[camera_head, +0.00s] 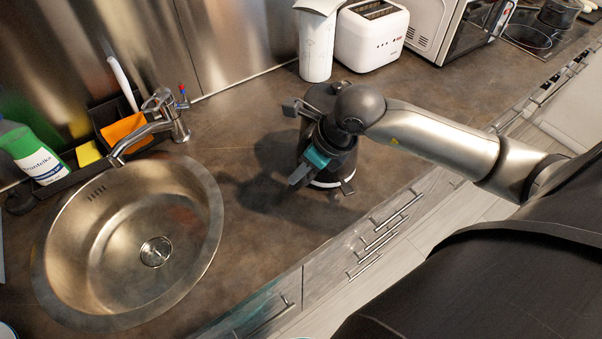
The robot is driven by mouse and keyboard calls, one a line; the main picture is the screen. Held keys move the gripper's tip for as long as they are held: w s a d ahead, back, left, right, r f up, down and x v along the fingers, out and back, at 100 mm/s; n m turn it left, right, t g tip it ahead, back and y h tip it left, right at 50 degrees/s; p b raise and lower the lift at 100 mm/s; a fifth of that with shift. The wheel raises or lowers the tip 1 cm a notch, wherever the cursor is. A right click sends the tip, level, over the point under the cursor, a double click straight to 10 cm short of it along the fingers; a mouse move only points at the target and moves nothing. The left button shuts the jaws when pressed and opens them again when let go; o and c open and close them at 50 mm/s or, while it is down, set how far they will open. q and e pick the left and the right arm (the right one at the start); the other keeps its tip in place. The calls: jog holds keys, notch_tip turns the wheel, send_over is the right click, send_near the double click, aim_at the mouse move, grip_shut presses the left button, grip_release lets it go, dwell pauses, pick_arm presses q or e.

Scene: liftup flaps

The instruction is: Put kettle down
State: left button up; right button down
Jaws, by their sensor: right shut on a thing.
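A dark kettle (342,168) with a pale ring at its base is in the middle of the head view, over the counter between the sink and the toaster. My right gripper (308,163) is shut on the kettle, and its wrist and arm cover much of it. The kettle looks roughly upright. A dark shadow lies on the counter to its left. I cannot tell whether its base touches the counter. My left gripper is not in view.
The brown counter (250,130) is clear around the kettle. A round metal sink (90,245) with a faucet (165,115) lies left. A white canister (316,45), a toaster (371,38) and a microwave (432,30) stand behind. The counter's front edge (385,205) is close.

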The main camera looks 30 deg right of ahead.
jog(key=shift+w+f, duration=0.1)
jog(key=shift+f, duration=0.65)
jog(key=c, duration=0.7)
grip_release()
jog(key=v, duration=1.2)
jog(key=shift+p, duration=0.4)
